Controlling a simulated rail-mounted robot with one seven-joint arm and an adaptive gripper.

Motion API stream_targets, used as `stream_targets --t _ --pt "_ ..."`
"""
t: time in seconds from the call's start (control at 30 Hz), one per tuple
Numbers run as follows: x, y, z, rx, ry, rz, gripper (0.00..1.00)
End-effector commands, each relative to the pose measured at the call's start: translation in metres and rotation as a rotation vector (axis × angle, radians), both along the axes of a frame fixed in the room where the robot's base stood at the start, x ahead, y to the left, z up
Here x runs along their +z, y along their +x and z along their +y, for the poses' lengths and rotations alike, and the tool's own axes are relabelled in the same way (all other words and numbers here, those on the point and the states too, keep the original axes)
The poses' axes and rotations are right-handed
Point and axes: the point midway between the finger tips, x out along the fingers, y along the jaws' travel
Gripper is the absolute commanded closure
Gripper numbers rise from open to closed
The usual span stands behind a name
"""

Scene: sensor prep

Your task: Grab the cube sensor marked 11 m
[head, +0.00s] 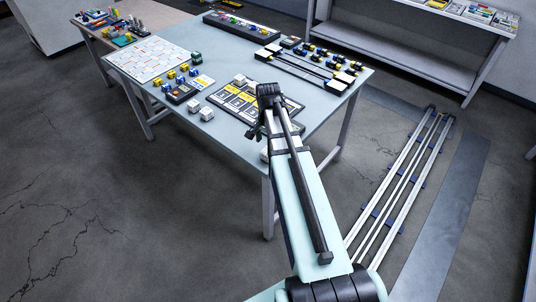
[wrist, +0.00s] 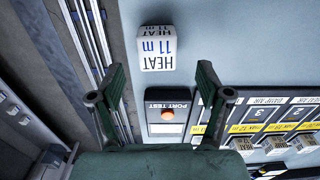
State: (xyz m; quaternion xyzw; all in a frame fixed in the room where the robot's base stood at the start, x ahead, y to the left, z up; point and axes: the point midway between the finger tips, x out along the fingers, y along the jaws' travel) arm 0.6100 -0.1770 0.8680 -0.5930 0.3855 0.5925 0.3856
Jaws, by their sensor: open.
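The white cube sensor marked HEAT 11 m (wrist: 157,48) sits on the pale blue table in the wrist view, with blue and black lettering on its visible faces. My gripper (wrist: 162,70) is open, with one finger on each side below the cube in the picture. The cube lies just beyond the fingertips, and nothing is held. In the head view my gripper (head: 257,131) is over the near right part of the table (head: 222,133), partly hidden by my arm. A small pale shape beside my arm there may be this cube; its marking cannot be read.
A PORT TEST box (wrist: 172,115) with an orange button stands between the fingers in the wrist view. A labelled yellow and black board (wrist: 268,112) with white cubes is to its right. Two white cubes (head: 206,113) lie near the table's front edge in the head view.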

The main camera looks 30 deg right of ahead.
Motion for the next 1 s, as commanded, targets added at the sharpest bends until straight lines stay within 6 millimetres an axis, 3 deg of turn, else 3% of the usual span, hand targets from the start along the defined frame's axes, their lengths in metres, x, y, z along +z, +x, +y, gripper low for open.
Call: stream_targets --t 0.5,0.8,0.87,1.0 --pt "-0.046 -0.005 0.002 0.0 0.0 0.002 0.23" --pt "-0.049 -0.004 0.002 0.0 0.0 0.0 0.23" --pt "-0.049 -0.004 0.002 0.0 0.0 0.0 0.41" --pt "-0.049 -0.004 0.002 0.0 0.0 0.0 0.88"
